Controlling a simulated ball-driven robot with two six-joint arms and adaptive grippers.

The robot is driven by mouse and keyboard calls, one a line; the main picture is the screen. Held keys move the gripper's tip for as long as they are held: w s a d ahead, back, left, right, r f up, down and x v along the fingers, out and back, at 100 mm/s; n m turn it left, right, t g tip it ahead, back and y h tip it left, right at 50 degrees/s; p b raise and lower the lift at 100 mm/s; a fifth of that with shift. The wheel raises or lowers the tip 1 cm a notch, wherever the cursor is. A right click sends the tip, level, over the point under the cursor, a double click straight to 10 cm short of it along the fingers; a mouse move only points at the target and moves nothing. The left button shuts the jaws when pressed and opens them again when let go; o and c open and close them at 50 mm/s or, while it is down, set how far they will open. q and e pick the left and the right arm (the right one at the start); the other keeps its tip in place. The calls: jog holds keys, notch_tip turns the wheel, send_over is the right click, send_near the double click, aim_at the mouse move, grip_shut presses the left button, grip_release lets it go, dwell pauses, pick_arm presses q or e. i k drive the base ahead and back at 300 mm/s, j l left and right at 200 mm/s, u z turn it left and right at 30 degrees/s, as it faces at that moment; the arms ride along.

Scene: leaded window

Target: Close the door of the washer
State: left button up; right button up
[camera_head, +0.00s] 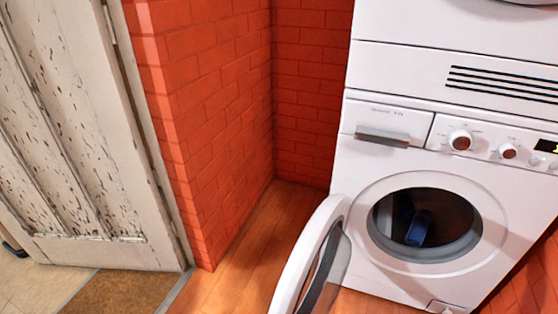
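The white washer (368,176) stands at the right, below a second white appliance with dark slots. Its round door (318,250) is open, swung out to the left and toward me, with its lower edge cut off by the bottom of the picture. The round opening of the drum (386,222) is uncovered, and a blue item (419,228) shows inside the dark drum. Neither of my grippers is in view.
A red brick wall (215,110) runs left of the washer, with a corner behind. A worn white room door (75,150) stands at the far left. The wooden floor (243,275) between wall and washer door is clear.

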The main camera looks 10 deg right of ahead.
aim_at(330, 221)
jog(key=i+j+z, duration=0.2)
jog(key=z, duration=0.2)
jog(key=i+j+z, duration=0.2)
jog(key=z, duration=0.2)
jog(key=i+j+z, duration=0.15)
jog(key=j+z, duration=0.3)
jog(key=i+j+z, duration=0.1)
jog(key=j+z, duration=1.1)
